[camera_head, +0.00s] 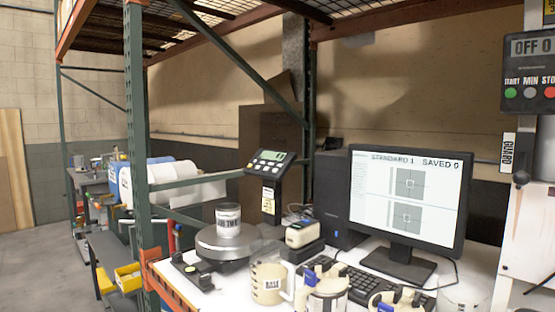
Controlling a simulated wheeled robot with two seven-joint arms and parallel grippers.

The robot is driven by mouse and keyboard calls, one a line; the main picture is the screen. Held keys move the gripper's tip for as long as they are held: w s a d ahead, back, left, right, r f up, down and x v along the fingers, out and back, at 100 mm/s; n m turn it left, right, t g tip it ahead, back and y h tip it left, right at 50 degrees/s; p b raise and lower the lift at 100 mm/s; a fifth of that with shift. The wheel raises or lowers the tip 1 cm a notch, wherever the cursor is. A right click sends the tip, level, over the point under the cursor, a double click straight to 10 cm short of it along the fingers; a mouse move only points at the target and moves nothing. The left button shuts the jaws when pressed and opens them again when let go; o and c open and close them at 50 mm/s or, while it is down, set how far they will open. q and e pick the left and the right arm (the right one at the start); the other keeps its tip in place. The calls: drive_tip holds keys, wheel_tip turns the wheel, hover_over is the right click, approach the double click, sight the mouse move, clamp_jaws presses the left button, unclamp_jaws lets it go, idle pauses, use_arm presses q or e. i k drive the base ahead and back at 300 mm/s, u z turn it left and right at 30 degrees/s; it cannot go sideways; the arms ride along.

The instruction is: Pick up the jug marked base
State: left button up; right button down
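The jug marked base (268,284) is a cream-coloured, see-through jug with a white label. It stands upright on the white bench near the bottom of the head view, in front of the round scale. Its handle is on its right side. Neither of my grippers can be made out in this view, and nothing is seen holding the jug.
A labelled can (228,221) stands on the round scale (222,243). Two cream containers with blue parts, one here (326,291), are right of the jug, cut by the lower edge. A keyboard (360,283) and monitor (408,200) stand behind them. A green post rises left.

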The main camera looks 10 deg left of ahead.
sight(269, 265)
drive_tip(key=k, duration=1.25)
drive_tip(key=u, duration=0.65)
drive_tip(key=i, duration=1.4)
drive_tip(key=z, duration=0.95)
